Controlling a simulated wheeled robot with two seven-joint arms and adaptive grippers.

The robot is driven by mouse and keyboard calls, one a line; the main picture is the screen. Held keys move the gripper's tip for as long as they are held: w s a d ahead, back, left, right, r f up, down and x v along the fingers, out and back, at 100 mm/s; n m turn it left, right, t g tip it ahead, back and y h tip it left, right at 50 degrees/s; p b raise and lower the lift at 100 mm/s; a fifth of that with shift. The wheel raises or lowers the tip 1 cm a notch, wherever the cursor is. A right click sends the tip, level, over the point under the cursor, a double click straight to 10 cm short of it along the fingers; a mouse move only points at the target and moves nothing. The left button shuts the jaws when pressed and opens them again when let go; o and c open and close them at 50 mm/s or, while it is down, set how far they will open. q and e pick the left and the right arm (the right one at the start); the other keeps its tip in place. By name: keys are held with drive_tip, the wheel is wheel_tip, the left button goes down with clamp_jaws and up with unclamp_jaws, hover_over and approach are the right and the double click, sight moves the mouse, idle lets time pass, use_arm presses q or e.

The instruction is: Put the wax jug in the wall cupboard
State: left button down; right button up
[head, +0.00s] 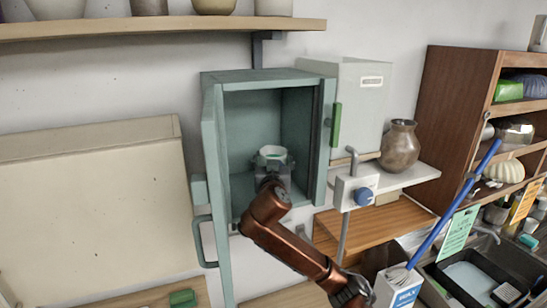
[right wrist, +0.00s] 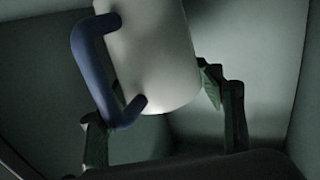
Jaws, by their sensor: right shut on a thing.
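The wall cupboard (head: 250,78) is a teal box on the wall, standing open at the front. Its left door (head: 214,180) with a loop handle (head: 203,242) is swung outward. The wax jug (head: 271,152) is white and shows inside the cupboard opening. In the right wrist view the jug (right wrist: 155,55) has a blue handle (right wrist: 88,60) and is tilted in that picture. My right gripper (head: 273,168) is inside the opening, its fingers on both sides of the jug. Whether the jug's base touches the cupboard floor is hidden. My left gripper is not in view.
A shelf with pots (head: 160,27) runs above at the left. A pale cabinet (head: 362,105) with a green handle (head: 336,125) adjoins the cupboard's right side. A brown vase (head: 400,146) and a box with a blue knob (head: 365,197) stand to the right.

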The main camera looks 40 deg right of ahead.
drive_tip(key=o, duration=1.8)
drive_tip(key=shift+c, duration=0.2)
drive_tip(key=shift+r, duration=0.15)
drive_tip(key=b+v, duration=0.3)
drive_tip(key=v, duration=0.4)
drive_tip(key=shift+s, duration=0.25)
drive_tip(key=shift+a, duration=0.15)
